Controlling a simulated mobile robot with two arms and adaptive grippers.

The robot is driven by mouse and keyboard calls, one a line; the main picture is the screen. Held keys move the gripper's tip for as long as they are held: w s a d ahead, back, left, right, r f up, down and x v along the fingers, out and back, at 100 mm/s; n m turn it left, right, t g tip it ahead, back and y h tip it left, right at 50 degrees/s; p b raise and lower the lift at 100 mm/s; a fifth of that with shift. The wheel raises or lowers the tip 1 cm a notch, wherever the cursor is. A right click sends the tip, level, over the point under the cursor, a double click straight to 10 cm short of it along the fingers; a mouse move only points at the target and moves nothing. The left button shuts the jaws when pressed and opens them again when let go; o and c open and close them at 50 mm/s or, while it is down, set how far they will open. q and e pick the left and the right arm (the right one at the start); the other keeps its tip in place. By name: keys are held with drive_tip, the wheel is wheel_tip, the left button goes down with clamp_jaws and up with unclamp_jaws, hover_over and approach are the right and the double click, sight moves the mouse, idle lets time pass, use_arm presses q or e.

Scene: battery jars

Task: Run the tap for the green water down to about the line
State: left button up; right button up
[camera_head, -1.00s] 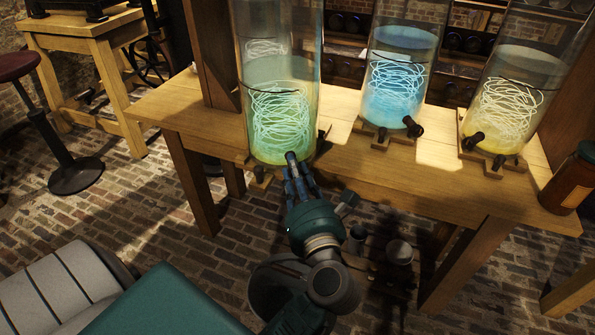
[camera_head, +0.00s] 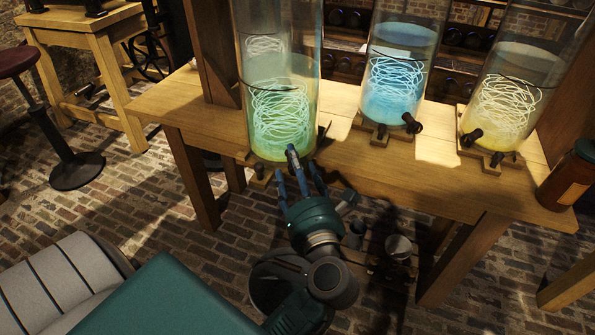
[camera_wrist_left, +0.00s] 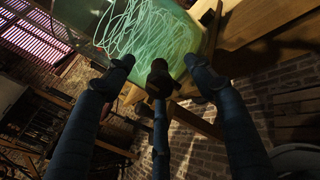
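The tall glass jar of green water (camera_head: 251,120) stands at the left of the wooden bench, with pale coiled wire showing inside. A thin dark line rings it, and the water's top looks a little above that line. Its dark tap (camera_wrist_left: 160,76) is low on the front and shows between my fingers in the left wrist view. My left gripper (camera_head: 297,172) is at this tap from below, its blue fingers spread and open around it. I cannot tell whether a finger touches it or how far the tap is turned. My right gripper is not in view.
A blue-water jar (camera_head: 395,100) and a yellow-water jar (camera_head: 505,115) stand further right on the bench (camera_head: 400,185), each with front taps. A brown jar (camera_head: 567,180) is at the right end. A metal cup (camera_head: 399,248) stands below the bench. A stool (camera_head: 75,165) is left.

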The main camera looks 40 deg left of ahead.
use_arm(q)
drive_tip(key=shift+s+d, duration=0.1)
drive_tip(key=shift+d, duration=0.05)
drive_tip(key=shift+b+v, duration=0.45)
drive_tip(key=shift+v, duration=1.9)
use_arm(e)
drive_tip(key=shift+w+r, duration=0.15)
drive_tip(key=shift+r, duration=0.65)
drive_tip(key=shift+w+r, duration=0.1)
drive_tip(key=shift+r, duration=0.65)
